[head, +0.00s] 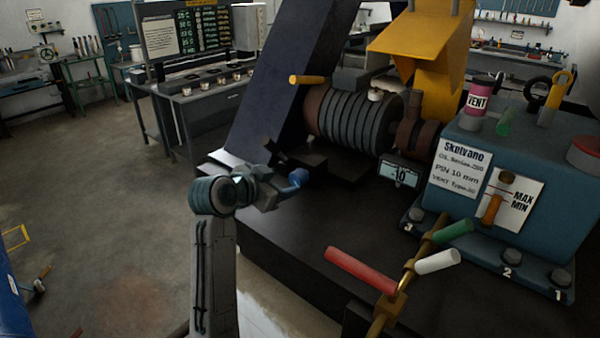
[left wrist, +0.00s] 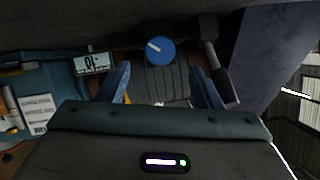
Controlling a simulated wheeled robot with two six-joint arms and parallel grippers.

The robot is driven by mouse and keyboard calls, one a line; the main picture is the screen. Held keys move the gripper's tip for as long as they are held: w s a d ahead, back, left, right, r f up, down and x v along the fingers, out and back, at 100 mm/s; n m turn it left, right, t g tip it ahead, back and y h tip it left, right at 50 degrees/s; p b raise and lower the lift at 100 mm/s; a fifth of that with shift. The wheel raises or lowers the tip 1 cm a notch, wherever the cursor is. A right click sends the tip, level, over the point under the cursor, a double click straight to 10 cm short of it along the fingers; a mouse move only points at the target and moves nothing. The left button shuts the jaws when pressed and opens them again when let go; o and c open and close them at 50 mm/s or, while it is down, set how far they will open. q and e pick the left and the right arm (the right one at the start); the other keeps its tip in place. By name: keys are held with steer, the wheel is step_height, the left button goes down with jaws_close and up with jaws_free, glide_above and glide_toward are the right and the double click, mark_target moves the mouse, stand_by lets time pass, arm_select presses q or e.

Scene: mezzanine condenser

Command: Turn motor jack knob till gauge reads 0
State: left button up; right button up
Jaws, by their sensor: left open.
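The blue round knob (left wrist: 160,50) with a white pointer line shows in the left wrist view, just beyond my fingertips and roughly centred between them. My left gripper (left wrist: 160,80) is open, one blue finger on each side, with no visible contact with the knob. In the head view my left gripper (head: 282,176) is low beside the machine; a blue piece shows at its tip, and I cannot tell finger from knob there. The gauge (head: 400,174) is a small display that appears to read -10; it also shows upside down in the left wrist view (left wrist: 94,63). My right gripper is not in view.
A ribbed pulley (head: 350,120) stands behind the gripper. A blue oil tank (head: 540,170) and a valve with red, green and white handles (head: 360,270) stand at right. A dark slanted beam (head: 300,70) rises behind. Open floor (head: 90,200) lies left.

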mark_target(295, 178)
arm_select(q)
steer(key=p+x, duration=0.2)
steer(key=x, duration=0.2)
steer(key=shift+w+d, duration=0.2)
steer(key=shift+w, duration=0.1)
steer(key=p+x, duration=0.1)
steer(key=x, duration=0.2)
steer(key=shift+f, duration=0.1)
steer(key=c, duration=1)
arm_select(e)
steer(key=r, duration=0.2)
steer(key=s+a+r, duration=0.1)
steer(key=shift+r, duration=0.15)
